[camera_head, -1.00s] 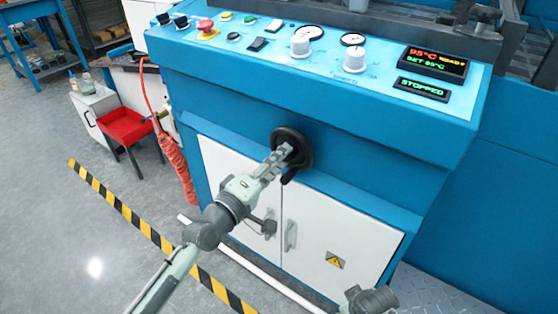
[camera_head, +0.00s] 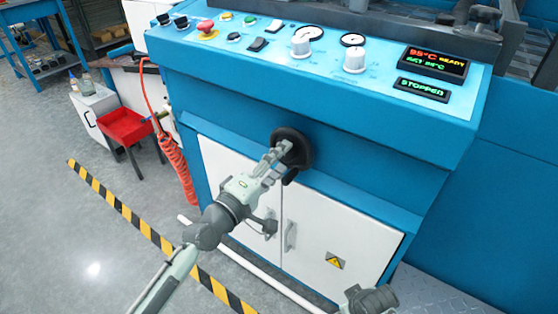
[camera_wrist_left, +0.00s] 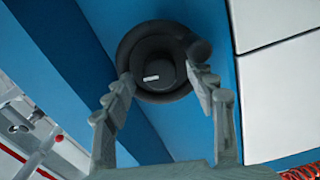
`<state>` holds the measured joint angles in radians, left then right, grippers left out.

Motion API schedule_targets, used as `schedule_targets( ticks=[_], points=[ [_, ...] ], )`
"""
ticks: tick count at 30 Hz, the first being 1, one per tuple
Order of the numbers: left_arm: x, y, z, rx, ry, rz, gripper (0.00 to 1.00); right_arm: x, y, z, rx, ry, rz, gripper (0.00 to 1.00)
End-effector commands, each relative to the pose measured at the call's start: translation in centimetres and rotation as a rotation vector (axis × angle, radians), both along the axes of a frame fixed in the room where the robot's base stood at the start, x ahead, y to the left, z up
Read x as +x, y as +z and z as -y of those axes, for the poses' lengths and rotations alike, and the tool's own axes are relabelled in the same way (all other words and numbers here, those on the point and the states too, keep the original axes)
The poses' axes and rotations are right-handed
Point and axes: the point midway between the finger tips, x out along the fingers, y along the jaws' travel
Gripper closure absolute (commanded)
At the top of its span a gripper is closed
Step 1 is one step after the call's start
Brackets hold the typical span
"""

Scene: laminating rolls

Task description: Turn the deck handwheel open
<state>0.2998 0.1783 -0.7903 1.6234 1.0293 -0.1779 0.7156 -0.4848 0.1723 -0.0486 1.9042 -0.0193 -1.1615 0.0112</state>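The deck handwheel (camera_head: 302,135) is a black round wheel on the blue front of the machine, above the white cabinet doors. In the left wrist view the handwheel (camera_wrist_left: 146,42) shows face on, with a round hub with a pale mark and a knob at its right rim. My left gripper (camera_head: 283,152) reaches up to the wheel from the lower left. In the left wrist view my left gripper (camera_wrist_left: 162,78) has its fingers spread apart, the tips at the left and right of the hub. Whether they touch the wheel I cannot tell.
The control panel (camera_head: 275,45) above the wheel carries buttons, knobs and displays reading 95°C READY and STOPPED. White cabinet doors (camera_head: 322,225) with handles lie below. A coiled orange hose (camera_head: 176,170) and a red tray (camera_head: 125,127) stand left. Open floor (camera_head: 60,240) lies at left.

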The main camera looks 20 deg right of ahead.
Motion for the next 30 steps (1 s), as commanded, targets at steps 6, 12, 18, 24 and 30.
schedule_targets(
  ticks=[6, 12, 18, 24, 30],
  points=[
    [-0.1, 0.0, -0.1, 0.000, 0.001, 0.001, 0.44, 0.2, 0.0, 0.2, -0.003, 0.003, 0.003, 0.60],
    [-1.6, -0.1, -2.1, 0.002, 0.000, 0.000, 0.44, 0.1, 0.0, 0.1, -0.001, 0.001, 0.002, 0.60],
    [-4.3, -0.1, -5.6, 0.004, 0.001, 0.000, 0.44, 0.1, 0.0, 0.0, 0.000, 0.001, 0.001, 0.60],
    [-6.4, -0.1, -8.3, 0.003, 0.000, 0.001, 0.44, 0.0, 0.0, 0.0, 0.000, 0.000, 0.001, 0.60],
    [-7.4, 0.0, -9.4, 0.000, 0.000, 0.000, 0.44, 0.0, 0.0, 0.0, 0.000, 0.000, 0.000, 0.60]
  ],
)
